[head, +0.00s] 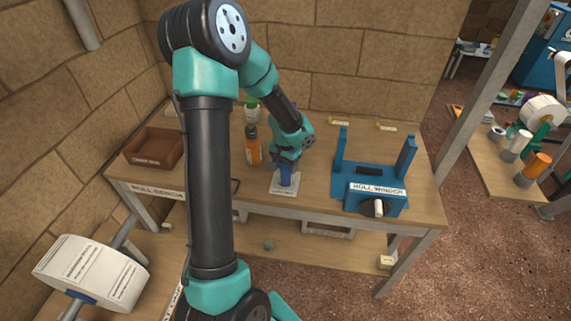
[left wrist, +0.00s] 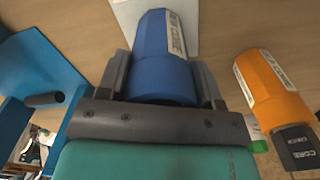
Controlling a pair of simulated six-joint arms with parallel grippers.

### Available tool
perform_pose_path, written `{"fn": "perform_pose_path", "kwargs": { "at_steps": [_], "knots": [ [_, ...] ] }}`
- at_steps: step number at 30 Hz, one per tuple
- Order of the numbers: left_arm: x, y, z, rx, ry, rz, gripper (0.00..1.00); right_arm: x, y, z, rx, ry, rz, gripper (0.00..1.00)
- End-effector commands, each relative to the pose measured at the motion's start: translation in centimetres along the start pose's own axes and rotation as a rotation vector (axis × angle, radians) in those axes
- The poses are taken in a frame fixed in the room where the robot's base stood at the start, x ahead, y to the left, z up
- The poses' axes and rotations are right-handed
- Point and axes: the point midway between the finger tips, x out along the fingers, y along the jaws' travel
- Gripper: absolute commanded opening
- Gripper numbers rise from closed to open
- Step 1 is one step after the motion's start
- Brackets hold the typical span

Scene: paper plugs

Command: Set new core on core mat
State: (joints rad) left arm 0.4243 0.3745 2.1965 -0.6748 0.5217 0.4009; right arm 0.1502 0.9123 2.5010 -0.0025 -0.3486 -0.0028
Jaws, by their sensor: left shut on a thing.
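My left gripper (head: 286,163) is shut on the blue new core (head: 286,175), which it holds from above. The core looks upright over the pale core mat (head: 279,192) on the bench. Its lower end appears at or very near the mat; I cannot tell if it touches. In the left wrist view the core (left wrist: 166,50) has a white label and sits between the two grey fingers of the gripper (left wrist: 165,80). The mat's pale surface (left wrist: 122,14) shows beyond the core. My right gripper is not in view.
An orange item (head: 253,150) with a dark end stands just left of the gripper, with a green-and-white bottle (head: 252,109) behind. The blue roll winder (head: 376,178) stands to the right. A brown tray (head: 153,148) is at the left. Bare bench lies between mat and winder.

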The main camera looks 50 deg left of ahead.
Motion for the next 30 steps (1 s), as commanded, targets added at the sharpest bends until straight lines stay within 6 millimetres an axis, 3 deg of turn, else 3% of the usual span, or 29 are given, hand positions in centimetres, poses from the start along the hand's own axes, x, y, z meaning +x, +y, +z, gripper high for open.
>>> {"fn": "perform_pose_path", "kwargs": {
  "at_steps": [1,2,9,20,25,30],
  "knots": [
    [0.1,0.0,0.0,0.0,-0.001,0.0,0.35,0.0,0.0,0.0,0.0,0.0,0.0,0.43],
    [0.1,0.0,0.0,0.0,0.0,0.0,0.63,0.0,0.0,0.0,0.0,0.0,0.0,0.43],
    [0.1,0.0,0.0,0.0,0.0,0.0,0.85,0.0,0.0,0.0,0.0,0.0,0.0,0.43],
    [-0.4,0.0,0.0,-0.001,0.002,0.0,0.85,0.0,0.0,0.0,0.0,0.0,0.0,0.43],
    [-2.2,0.0,-0.1,-0.001,0.005,-0.002,0.85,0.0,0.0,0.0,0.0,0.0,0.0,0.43],
    [-5.2,0.0,-0.1,-0.001,0.006,-0.001,0.85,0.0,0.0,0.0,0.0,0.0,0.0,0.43]
  ]
}}
